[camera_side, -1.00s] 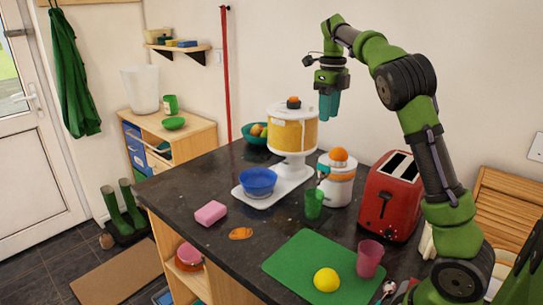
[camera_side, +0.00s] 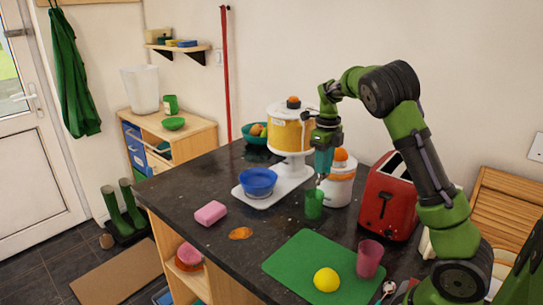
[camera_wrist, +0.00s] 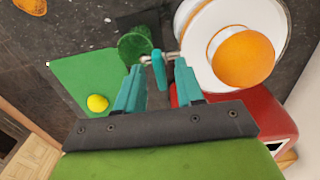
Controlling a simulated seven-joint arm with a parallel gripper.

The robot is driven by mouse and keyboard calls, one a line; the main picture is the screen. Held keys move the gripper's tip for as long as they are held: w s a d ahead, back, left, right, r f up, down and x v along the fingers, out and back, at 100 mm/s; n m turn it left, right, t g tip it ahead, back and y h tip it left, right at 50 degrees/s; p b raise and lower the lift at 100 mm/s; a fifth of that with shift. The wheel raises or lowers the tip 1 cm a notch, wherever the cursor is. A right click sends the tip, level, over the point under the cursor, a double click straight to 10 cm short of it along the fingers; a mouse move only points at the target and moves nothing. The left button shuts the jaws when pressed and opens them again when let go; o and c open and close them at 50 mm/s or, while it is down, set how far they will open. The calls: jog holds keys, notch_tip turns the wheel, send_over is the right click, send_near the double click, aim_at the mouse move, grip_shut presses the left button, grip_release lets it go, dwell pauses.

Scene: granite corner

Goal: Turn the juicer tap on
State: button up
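The white juicer (camera_side: 341,190) with an orange band and an orange on top stands on the dark counter; from above it shows in the wrist view (camera_wrist: 211,22). Its tap has a metal spout and a teal lever (camera_wrist: 158,68). A green cup (camera_side: 313,206) stands beside the juicer at the spout end; it also shows in the wrist view (camera_wrist: 134,50). My gripper (camera_side: 322,175) points down in front of the juicer. In the wrist view its teal fingers (camera_wrist: 159,75) are apart, with the lever between the tips; I cannot tell whether they touch it. The side view hides the lever.
A red toaster (camera_side: 388,200) stands close right of the juicer. A white dispenser with an orange tank (camera_side: 288,135) and a blue bowl (camera_side: 258,182) are left. A green board (camera_side: 300,262) with a lemon (camera_side: 326,280), and a pink cup (camera_side: 370,259), are in front.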

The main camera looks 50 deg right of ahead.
grip_shut()
jog(key=shift+n, duration=0.3)
jog(key=n, duration=0.3)
jog(key=shift+n, duration=0.3)
jog(key=n, duration=0.4)
jog(key=shift+n, duration=0.3)
jog(key=n, duration=0.4)
jog(key=shift+r+n, duration=0.1)
jog(key=shift+n, duration=2.4)
